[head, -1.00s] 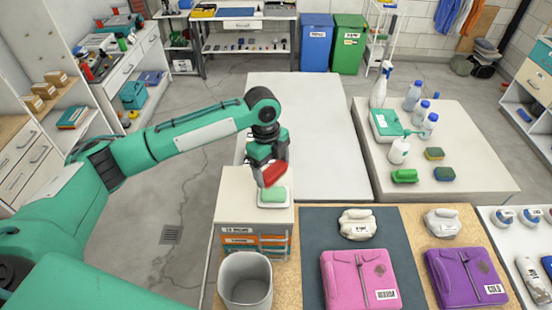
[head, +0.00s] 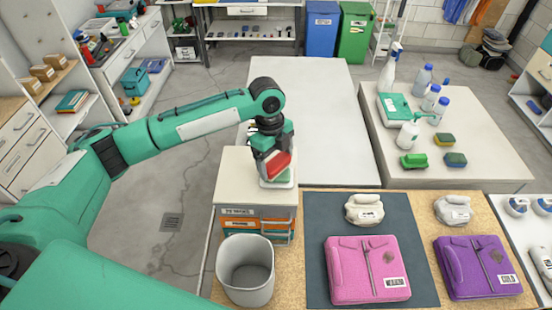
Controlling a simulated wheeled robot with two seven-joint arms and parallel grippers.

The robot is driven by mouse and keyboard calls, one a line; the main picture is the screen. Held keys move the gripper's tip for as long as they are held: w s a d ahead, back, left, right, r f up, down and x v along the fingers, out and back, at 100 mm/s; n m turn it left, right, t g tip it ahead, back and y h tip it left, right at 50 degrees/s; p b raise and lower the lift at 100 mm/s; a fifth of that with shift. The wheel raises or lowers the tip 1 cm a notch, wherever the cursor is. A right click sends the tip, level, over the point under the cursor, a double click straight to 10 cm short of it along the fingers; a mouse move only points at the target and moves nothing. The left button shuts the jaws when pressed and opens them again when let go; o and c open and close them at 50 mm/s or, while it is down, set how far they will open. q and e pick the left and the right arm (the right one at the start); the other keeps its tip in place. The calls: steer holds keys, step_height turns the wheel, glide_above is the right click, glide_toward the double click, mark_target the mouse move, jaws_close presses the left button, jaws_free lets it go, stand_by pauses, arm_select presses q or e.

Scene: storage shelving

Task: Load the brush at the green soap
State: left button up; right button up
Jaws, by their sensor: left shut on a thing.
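My left gripper (head: 268,150) is shut on a red brush (head: 277,163). The brush is tilted and sits right over the green soap (head: 285,175), which lies in a white dish (head: 276,184) on the pale top of a small drawer unit (head: 237,187). The brush hides most of the soap. It is at or very near the soap's surface, and I cannot tell for sure if they touch. My right gripper is out of view.
A grey bin (head: 246,268) stands in front of the drawer unit. A pink folded garment (head: 366,268) and a purple one (head: 478,266) lie to the right. A table with bottles, a green brush (head: 413,160) and sponges stands at right. The long white table (head: 310,120) is mostly clear.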

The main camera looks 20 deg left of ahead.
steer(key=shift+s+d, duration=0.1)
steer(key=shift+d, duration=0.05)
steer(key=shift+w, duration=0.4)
arm_select(q)
steer(key=shift+f, duration=0.25)
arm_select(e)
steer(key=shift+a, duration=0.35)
arm_select(q)
steer(key=shift+f, duration=0.2)
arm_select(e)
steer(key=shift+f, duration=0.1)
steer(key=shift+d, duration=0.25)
arm_select(q)
steer(key=shift+s+f+p, duration=0.15)
steer(key=shift+p, duration=0.2)
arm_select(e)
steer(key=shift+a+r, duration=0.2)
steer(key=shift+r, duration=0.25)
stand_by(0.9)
